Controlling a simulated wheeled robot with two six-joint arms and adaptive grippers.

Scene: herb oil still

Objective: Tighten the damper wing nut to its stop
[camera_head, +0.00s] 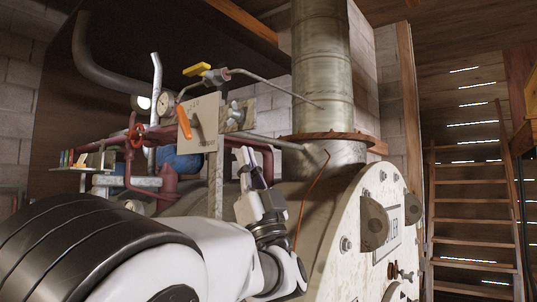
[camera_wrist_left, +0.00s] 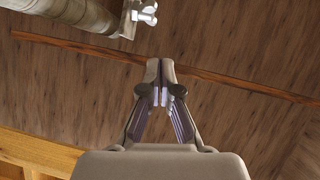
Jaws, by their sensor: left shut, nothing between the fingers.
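The damper wing nut (camera_head: 236,113) looks like a small grey metal piece on a bracket plate beside the flue pipe. In the left wrist view the wing nut (camera_wrist_left: 148,14) is a pale winged shape at the top edge, beside the round pipe. My left gripper (camera_head: 248,157) points upward, a little below and right of the nut in the head view, and apart from it. In the left wrist view its fingertips (camera_wrist_left: 160,70) are together with nothing between them, and a gap separates them from the nut. My right gripper is in neither view.
The flue pipe (camera_head: 322,75) rises behind the nut. An orange lever (camera_head: 184,121) on a pale plate, a yellow-handled valve (camera_head: 197,69), a gauge (camera_head: 165,104) and red pipes crowd the left. The white boiler front (camera_head: 350,250) stands right of my arm. Wooden stairs (camera_head: 470,240) are farther right.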

